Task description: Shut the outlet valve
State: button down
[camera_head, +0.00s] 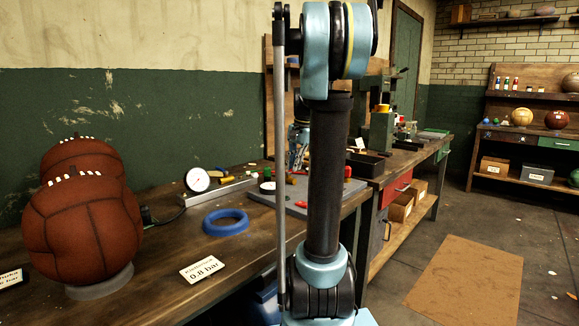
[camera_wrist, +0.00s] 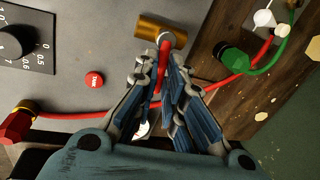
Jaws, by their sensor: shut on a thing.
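In the wrist view a brass valve body (camera_wrist: 148,27) lies on a grey plate, with a red lever (camera_wrist: 162,62) on a grey pivot at its right end. The lever runs down the picture from the pivot, across the brass body's axis. My gripper (camera_wrist: 163,70) has its two blue-padded fingers on either side of this lever and is shut on it. The lever's lower end is hidden between the fingers. In the head view my own arm hides most of the grey plate (camera_head: 290,206), and the lever cannot be made out.
A black knob (camera_wrist: 12,42) with a number scale and a red button (camera_wrist: 94,79) are on the plate. A red hose (camera_wrist: 75,117) passes beneath my fingers. A green fitting (camera_wrist: 234,58) is at right. Leather balls (camera_head: 85,225), a gauge (camera_head: 197,180) and a blue ring (camera_head: 226,221) are on the bench.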

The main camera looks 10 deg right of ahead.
jog(key=shift+s+d+m, duration=0.1)
jog(key=shift+s+m, duration=0.15)
jog(key=shift+m, duration=0.35)
jog(key=c, duration=1.7)
grip_release()
jog(key=shift+r, duration=0.1)
jog(key=r, duration=0.3)
jog(key=s+d+r, duration=0.1)
jog(key=r, duration=0.7)
jog(key=shift+s+d+r, duration=0.2)
jog(key=shift+s, duration=0.2)
